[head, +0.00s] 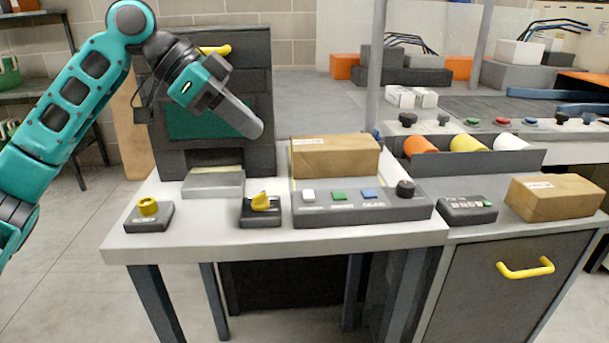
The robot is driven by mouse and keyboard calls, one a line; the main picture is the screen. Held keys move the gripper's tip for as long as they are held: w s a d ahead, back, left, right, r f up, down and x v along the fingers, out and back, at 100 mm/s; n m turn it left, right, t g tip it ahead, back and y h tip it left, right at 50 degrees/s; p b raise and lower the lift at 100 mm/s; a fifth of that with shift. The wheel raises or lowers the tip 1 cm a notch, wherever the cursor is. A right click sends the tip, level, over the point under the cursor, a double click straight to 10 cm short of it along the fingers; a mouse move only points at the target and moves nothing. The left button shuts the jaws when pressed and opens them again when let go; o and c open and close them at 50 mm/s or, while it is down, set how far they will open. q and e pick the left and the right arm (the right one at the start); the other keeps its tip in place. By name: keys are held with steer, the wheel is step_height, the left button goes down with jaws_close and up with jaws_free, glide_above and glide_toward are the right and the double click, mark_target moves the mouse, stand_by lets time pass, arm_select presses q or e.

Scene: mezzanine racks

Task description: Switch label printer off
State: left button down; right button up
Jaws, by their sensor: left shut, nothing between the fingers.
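A tall dark machine (262,80) with a teal front panel stands at the back left of the white table; it may be the label printer, but I read no name on it. A pale strip shows in its low slot above a grey tray (213,186). In front sit a small dark box with a round yellow knob (148,205) and another with a yellow turn switch (261,202). Their labels are too small to read. My left gripper (256,129) is shut and empty, in front of the teal panel, above and apart from the yellow turn switch. My right gripper is out of view.
A control panel (360,208) with white, green and blue buttons and a black knob (405,188) sits right of the switches. A cardboard box (335,158) stands behind it. A small keypad (467,210) and another carton (553,197) lie on the right counter. The table's front edge is clear.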

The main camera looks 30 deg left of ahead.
arm_select(q)
steer(key=shift+s, duration=0.1)
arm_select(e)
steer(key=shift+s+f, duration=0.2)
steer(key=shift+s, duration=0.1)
arm_select(q)
steer(key=b, duration=0.2)
glide_above(310, 198)
steer(key=s+a, duration=0.2)
steer(key=a, duration=0.1)
step_height(310, 198, down, 7)
steer(key=f, duration=0.1)
steer(key=f+b, duration=0.2)
steer(key=shift+w+d+f, duration=0.1)
steer(key=shift+w+d, duration=0.15)
steer(key=shift+d, duration=0.05)
steer(key=shift+f, duration=0.4)
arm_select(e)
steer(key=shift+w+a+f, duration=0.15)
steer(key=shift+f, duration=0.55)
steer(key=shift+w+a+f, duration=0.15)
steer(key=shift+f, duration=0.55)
arm_select(q)
steer(key=shift+f, duration=0.1)
steer(key=shift+s+f+t+y, duration=0.2)
steer(key=shift+f+t+y, duration=0.1)
steer(key=shift+f+t, duration=0.1)
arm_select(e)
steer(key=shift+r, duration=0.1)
